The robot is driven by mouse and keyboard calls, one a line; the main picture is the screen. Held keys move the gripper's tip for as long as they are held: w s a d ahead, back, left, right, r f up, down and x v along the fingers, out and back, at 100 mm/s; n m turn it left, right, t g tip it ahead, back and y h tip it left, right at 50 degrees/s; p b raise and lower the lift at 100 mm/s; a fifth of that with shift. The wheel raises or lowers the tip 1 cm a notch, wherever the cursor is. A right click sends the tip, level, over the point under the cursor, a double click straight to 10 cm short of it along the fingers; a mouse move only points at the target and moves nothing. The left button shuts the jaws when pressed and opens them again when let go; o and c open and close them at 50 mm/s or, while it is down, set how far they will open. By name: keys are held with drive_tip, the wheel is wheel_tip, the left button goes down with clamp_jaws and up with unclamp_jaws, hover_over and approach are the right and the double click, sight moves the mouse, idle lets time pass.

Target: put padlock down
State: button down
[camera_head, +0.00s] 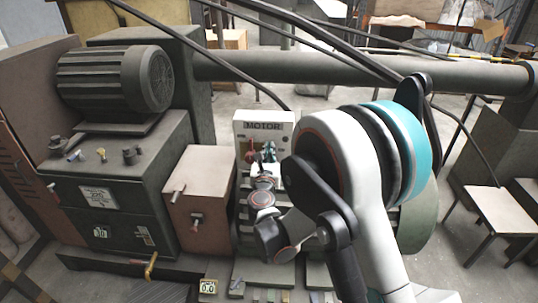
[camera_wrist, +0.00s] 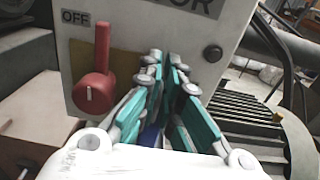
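My gripper (camera_head: 266,152) is at the front of the white motor switch box (camera_head: 262,126), in the middle of the head view. In the wrist view its teal fingers (camera_wrist: 167,72) point at the box's face and come close together at the tips. A dark blue patch (camera_wrist: 151,136) shows low between the fingers; I cannot tell whether it is a held padlock. No padlock is clearly visible. A red lever switch (camera_wrist: 97,78) stands on the box left of the fingers, its handle upright by the OFF label. Whether the fingers grip anything is hidden.
Several small objects (camera_head: 130,155) lie on the dark cabinet under the motor (camera_head: 115,80); they are too small to identify. A brown box (camera_head: 200,200) stands left of the switch box. A ribbed grey housing (camera_wrist: 235,120) is close on the right in the wrist view. A thick pipe crosses behind.

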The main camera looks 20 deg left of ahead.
drive_tip(key=c, duration=1.8)
unclamp_jaws()
drive_tip(key=shift+f, duration=0.15)
drive_tip(key=shift+r, duration=0.25)
drive_tip(key=v, duration=1.2)
drive_tip(key=shift+f, duration=0.15)
